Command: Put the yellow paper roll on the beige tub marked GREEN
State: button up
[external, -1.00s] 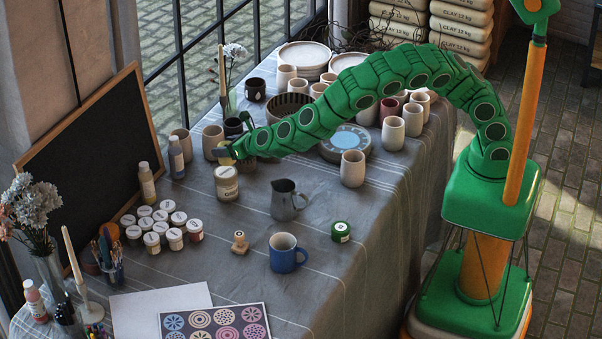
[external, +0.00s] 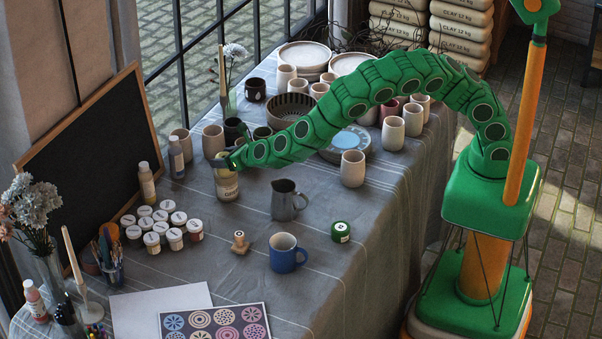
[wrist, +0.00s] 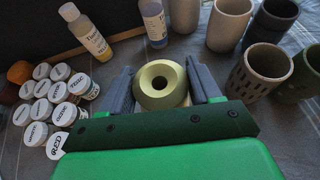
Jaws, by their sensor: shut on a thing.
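The yellow paper roll (wrist: 161,84), a short ring with a dark centre hole, is between the two grey fingers of my gripper (wrist: 164,88) in the wrist view. My gripper (external: 222,158) is shut on it. In the external view the beige tub (external: 227,187) with dark lettering stands upright on the table. My gripper and the roll are right over the tub's top. The arm partly hides the roll there, and I cannot tell whether it touches the tub. In the wrist view the roll and gripper hide most of the tub.
Several small white-lidded pots (external: 165,226) stand to the left of the tub. Two bottles (external: 147,181) stand behind them. A dark cup (external: 236,130) and beige cups are behind the gripper. A grey jug (external: 286,201) stands to the right, with bare cloth between it and the tub.

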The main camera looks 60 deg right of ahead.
jog(key=o, duration=1.1)
jog(key=shift+r, duration=0.15)
jog(key=v, duration=1.2)
